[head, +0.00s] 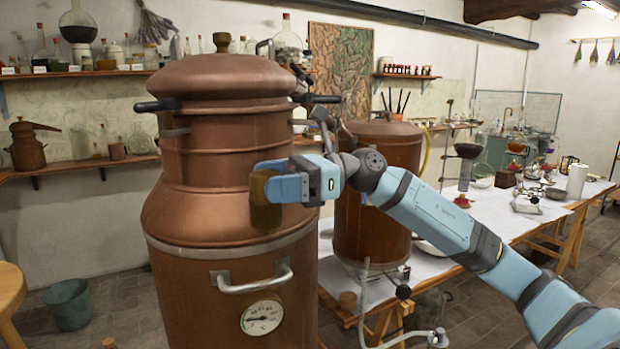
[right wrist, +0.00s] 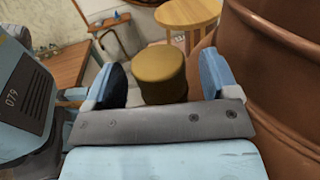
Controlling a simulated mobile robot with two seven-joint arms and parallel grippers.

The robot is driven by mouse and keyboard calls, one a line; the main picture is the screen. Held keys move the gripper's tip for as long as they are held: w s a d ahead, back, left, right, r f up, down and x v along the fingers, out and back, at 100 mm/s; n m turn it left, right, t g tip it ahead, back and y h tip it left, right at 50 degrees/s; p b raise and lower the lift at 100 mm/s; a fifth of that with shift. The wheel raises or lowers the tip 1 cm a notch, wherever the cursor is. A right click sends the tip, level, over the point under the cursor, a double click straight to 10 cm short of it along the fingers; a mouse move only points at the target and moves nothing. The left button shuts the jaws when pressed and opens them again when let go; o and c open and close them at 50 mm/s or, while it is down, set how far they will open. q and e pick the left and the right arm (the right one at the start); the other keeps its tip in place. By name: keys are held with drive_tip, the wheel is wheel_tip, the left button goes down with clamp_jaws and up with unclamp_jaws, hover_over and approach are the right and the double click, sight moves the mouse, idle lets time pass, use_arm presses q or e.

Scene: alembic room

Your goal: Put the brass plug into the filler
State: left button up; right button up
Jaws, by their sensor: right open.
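The brass plug (head: 266,215) is a short, dull yellow-brown cylinder, upright in front of the shoulder of the large copper still (head: 200,222). In the right wrist view the plug (right wrist: 161,73) stands between the two blue fingers. My right gripper (head: 277,188) is open around it, with a gap beside the plug visible in the wrist view. No filler opening can be made out, and I cannot tell whether the plug's lower end sits in one. My left gripper is not in view.
The still's body (right wrist: 275,80) rises close beside the right finger in the wrist view. A handle (head: 252,284) and gauge (head: 262,317) are on its front. A second copper vessel (head: 375,215) stands behind my arm. A long white-covered table (head: 500,215) holds glassware.

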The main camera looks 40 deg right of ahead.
use_arm(q)
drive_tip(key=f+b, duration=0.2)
drive_tip(key=b, duration=0.1)
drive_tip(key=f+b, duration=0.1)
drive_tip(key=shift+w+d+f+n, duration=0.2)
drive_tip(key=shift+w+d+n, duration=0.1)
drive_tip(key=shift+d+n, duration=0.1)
use_arm(e)
drive_tip(key=v, duration=1.3)
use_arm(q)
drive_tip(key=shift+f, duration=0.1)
